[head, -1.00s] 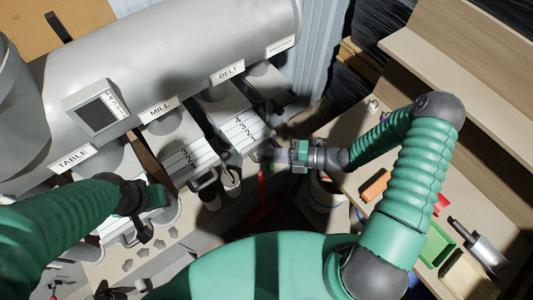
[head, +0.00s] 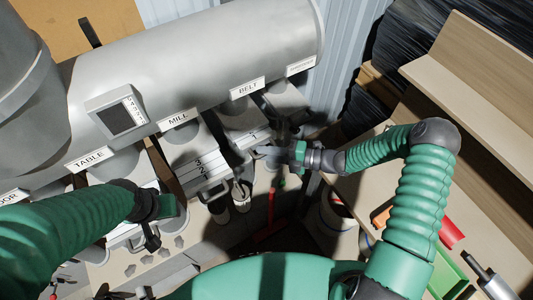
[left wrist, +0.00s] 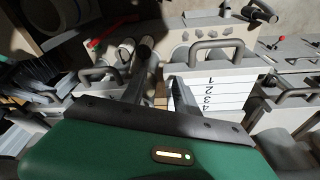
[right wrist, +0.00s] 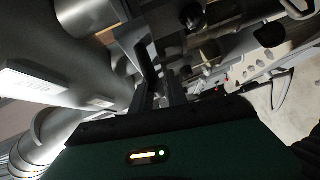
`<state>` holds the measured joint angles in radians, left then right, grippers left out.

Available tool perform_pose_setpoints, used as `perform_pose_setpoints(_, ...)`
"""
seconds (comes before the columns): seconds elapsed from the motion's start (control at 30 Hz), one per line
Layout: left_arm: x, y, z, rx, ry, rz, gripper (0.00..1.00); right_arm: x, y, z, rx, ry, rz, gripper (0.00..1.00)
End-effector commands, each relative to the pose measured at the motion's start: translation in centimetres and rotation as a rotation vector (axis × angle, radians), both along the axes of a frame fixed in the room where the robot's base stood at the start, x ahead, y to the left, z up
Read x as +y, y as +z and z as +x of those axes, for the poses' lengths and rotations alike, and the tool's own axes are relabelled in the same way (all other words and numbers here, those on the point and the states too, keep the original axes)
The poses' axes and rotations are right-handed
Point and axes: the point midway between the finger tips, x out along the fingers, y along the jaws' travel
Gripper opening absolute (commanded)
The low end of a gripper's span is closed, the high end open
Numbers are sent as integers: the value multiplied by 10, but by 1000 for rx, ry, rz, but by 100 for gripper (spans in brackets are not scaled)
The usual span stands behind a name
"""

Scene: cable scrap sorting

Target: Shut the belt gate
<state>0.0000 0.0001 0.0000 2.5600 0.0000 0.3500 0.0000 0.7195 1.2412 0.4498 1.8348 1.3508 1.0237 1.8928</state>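The belt gate (head: 246,134) is a pale plate with number marks, under the BELT label (head: 248,88). Only a short part of its marked face shows outside the housing. My right gripper (head: 262,152) is at its front end, by the handle; contact is hard to make out. The right wrist view is dark around the fingers (right wrist: 158,88), so their opening is unclear. My left gripper (head: 152,236) is in front of the TABLE chute, away from the belt gate. Its fingers (left wrist: 160,80) stand apart, with nothing seen between them.
The mill gate (head: 197,170) stands out next to the belt gate, showing its numbers and handle. Cups (head: 241,192) stand below. A bench (head: 375,185) with a red block (head: 450,235) and green tray (head: 447,268) is at right.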

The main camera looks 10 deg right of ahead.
Motion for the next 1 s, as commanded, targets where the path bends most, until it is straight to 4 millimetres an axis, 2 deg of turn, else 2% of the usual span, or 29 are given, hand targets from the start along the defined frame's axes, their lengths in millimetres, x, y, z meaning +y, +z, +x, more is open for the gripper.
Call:
perform_pose_setpoints(0.03,0,0,0,0,0,0,36,0,0,0,0,0,1,26)
perform_pose_setpoints(0.1,0,0,0,0,0,0,36,0,0,0,-1,1,2,34)
perform_pose_setpoints(0.47,0,3,0,0,0,0,36,-4,4,-2,-4,-1,5,34)
perform_pose_setpoints(0.57,0,10,0,0,0,0,36,-18,9,-7,-6,-2,5,34)
perform_pose_setpoints(0.8,0,28,0,0,0,0,36,-80,17,-35,-3,-3,3,34)
perform_pose_setpoints(1.0,0,33,0,0,0,0,36,-129,21,-56,-3,-2,4,34)
